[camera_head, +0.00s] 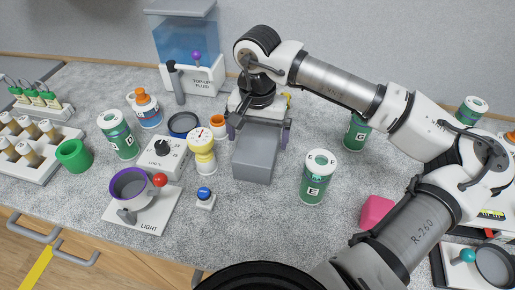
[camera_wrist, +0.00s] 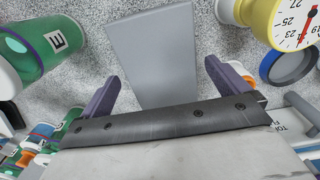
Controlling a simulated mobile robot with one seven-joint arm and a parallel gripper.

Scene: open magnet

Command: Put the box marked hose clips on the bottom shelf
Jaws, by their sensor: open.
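A plain grey box (camera_head: 253,164) lies on the grey speckled counter in the middle of the head view. I see no hose clips marking on any face that shows. My gripper (camera_head: 258,131) is open at the far end of this box, with one purple finger to either side. In the wrist view the grey box (camera_wrist: 152,50) reaches in between the open fingers of my gripper (camera_wrist: 160,75), with gaps beside it. Whether the fingers touch it I cannot tell. No shelf shows in either view.
Green can E (camera_head: 314,180) stands right of the box, and can G (camera_head: 354,134) behind it. A yellow dial timer (camera_head: 202,152) and a blue-button block (camera_head: 205,198) stand close on the left. A pink block (camera_head: 375,212) lies near my arm. Drawer handles (camera_head: 35,230) line the front.

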